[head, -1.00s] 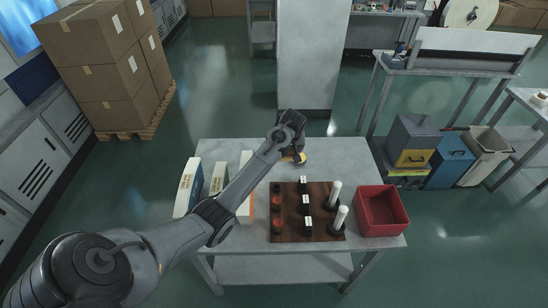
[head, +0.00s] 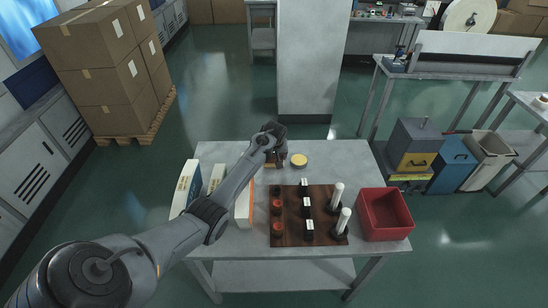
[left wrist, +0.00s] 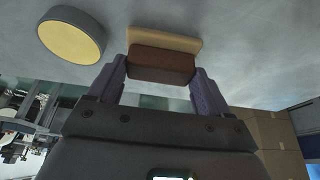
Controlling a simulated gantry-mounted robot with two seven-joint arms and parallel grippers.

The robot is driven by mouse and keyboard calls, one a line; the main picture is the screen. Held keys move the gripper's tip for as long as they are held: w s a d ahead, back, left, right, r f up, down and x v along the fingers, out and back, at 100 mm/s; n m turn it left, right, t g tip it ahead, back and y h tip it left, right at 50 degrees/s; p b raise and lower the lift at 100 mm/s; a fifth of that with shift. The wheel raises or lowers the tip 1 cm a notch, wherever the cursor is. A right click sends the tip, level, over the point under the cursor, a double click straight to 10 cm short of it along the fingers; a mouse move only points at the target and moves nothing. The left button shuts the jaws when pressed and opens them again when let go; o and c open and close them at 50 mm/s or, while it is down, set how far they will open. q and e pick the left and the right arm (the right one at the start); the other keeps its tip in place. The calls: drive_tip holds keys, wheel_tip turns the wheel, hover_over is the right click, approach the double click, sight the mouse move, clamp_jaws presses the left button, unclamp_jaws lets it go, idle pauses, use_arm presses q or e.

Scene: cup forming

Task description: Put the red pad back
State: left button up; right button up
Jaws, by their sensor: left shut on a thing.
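My left gripper (head: 273,159) is over the far middle of the grey table. In the left wrist view its two purple fingers (left wrist: 162,78) are shut on a brown block (left wrist: 161,64) with a tan layer (left wrist: 165,38) on its far face. Whether the block touches the table is unclear. A round yellow-topped pad (head: 299,160) lies just right of the gripper; it also shows in the left wrist view (left wrist: 72,37). Red round pieces (head: 277,206) stand in the left column of a dark brown board (head: 290,238). My right gripper is not in view.
The board also carries black pieces with white labels (head: 308,226) and two white rods (head: 343,220). A red bin (head: 384,236) stands at the table's right. White binder-like boxes (head: 185,188) stand at the left, partly behind my arm. The far right tabletop (head: 345,158) is clear.

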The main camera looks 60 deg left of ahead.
use_arm(q)
drive_tip(key=shift+f, duration=0.2)
drive_tip(key=o, duration=0.8)
drive_tip(key=shift+o, duration=0.2)
drive_tip(key=p+v, duration=0.3)
drive_tip(key=v, duration=0.9)
drive_tip(key=shift+r+p, duration=0.2)
drive_tip(key=shift+p, duration=0.1)
drive_tip(key=shift+a, duration=0.1)
